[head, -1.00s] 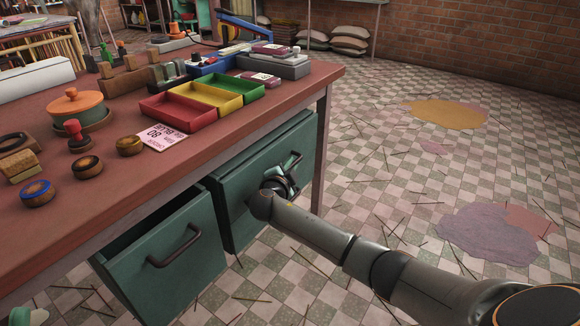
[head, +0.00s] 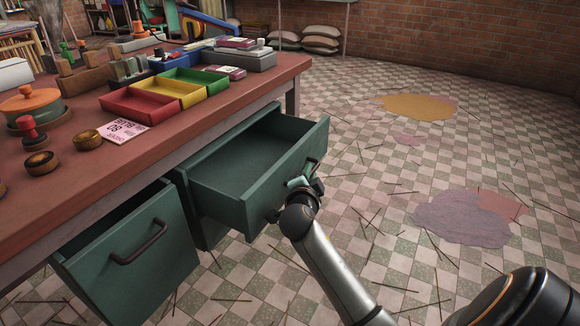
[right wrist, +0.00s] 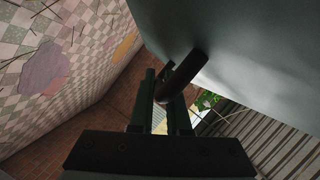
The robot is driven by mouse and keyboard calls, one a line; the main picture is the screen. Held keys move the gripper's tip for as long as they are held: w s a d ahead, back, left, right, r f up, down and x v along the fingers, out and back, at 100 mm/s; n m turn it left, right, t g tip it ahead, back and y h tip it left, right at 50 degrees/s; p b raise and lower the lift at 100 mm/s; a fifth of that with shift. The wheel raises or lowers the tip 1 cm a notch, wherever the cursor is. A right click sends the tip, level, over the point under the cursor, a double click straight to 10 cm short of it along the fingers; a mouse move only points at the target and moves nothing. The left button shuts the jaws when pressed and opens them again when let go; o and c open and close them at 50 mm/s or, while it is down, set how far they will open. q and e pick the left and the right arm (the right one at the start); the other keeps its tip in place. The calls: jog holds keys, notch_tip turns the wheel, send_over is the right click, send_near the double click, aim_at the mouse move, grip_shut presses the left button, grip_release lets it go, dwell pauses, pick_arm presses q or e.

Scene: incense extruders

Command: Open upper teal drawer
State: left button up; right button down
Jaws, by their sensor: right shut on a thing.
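The upper teal drawer (head: 222,183) under the red-brown table is pulled well out in the head view, and the part of its inside that shows is empty. My right gripper (head: 305,180) is at the drawer's front, shut on its dark handle. In the right wrist view the curved handle (right wrist: 183,75) passes between the fingers of my right gripper (right wrist: 165,105), beside the teal drawer front (right wrist: 240,50). Part of the handle is hidden by the gripper in the head view. My left gripper is not in view.
Another teal drawer (head: 130,255) with a dark handle stands partly open at the left. The table (head: 200,120) carries red, yellow and green trays (head: 165,90), a pink card (head: 122,130) and an orange-lidded pot (head: 32,105). The tiled floor at right is open, with scattered sticks.

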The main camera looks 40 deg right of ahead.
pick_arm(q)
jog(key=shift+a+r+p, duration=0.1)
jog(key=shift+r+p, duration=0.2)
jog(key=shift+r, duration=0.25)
pick_arm(e)
jog(key=s, duration=0.1)
jog(key=s+d, duration=0.1)
jog(key=s, duration=0.1)
jog(key=s+d, duration=0.1)
jog(key=s, duration=0.1)
jog(key=shift+s+f, duration=0.15)
jog(key=c, duration=0.9)
grip_release()
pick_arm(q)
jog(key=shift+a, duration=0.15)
